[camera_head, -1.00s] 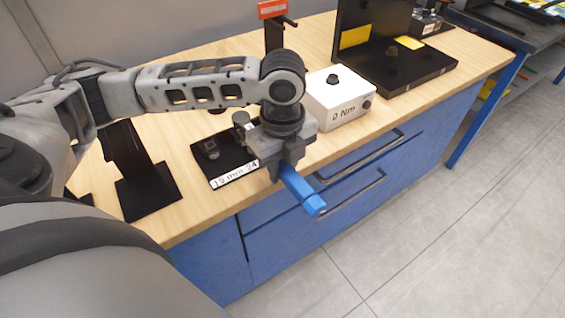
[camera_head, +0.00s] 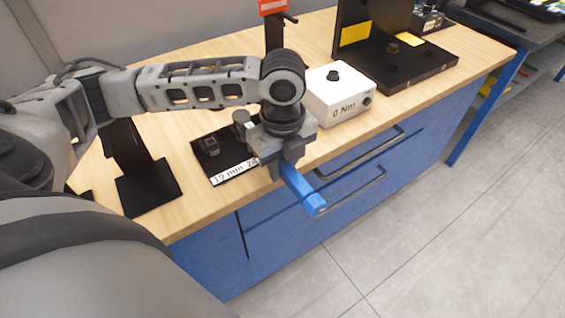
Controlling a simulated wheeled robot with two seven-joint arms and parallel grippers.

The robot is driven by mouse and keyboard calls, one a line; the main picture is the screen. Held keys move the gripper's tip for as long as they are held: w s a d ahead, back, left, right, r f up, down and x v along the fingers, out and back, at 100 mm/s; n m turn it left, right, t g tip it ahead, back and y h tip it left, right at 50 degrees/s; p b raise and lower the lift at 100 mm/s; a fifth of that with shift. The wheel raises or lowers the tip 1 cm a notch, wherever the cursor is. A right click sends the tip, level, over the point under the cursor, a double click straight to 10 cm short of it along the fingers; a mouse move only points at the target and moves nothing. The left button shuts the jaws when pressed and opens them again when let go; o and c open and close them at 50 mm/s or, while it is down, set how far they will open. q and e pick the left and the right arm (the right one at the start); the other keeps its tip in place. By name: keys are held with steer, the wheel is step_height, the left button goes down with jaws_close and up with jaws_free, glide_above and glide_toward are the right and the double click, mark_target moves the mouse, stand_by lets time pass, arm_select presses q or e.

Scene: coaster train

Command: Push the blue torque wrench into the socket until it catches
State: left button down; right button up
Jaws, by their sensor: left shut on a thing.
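The blue torque wrench (camera_head: 304,189) is held in my left gripper (camera_head: 284,163), which is shut on it. The wrench's blue handle end sticks out over the bench's front edge, toward the camera. Its far end is hidden behind my gripper. A black plate (camera_head: 224,166) labelled "19 mm" lies on the bench just left of the gripper. A small dark square piece (camera_head: 211,143) stands on it, and a grey round knob-like part (camera_head: 241,117) shows beside my wrist. Whether the wrench meets a socket cannot be seen. My right gripper is not in view.
A white box (camera_head: 339,97) reading "0 Nm" with a black knob stands right of my gripper. A black stand (camera_head: 414,72) is behind it. Another black stand (camera_head: 147,190) is at left. The wooden bench (camera_head: 185,125) has blue drawers with handles (camera_head: 352,190) below the wrench.

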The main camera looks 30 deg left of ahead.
mark_target(297, 178)
arm_select(q)
steer(key=shift+w+f, duration=0.1)
steer(key=shift+f, duration=0.7)
stand_by(0.7)
steer(key=shift+d+r, duration=0.1)
stand_by(0.4)
steer(key=shift+s+d, duration=0.3)
steer(key=shift+d, duration=0.35)
steer(key=shift+s+d, duration=0.3)
steer(key=shift+d, duration=0.35)
steer(key=shift+s+d, duration=0.3)
steer(key=shift+d, duration=0.35)
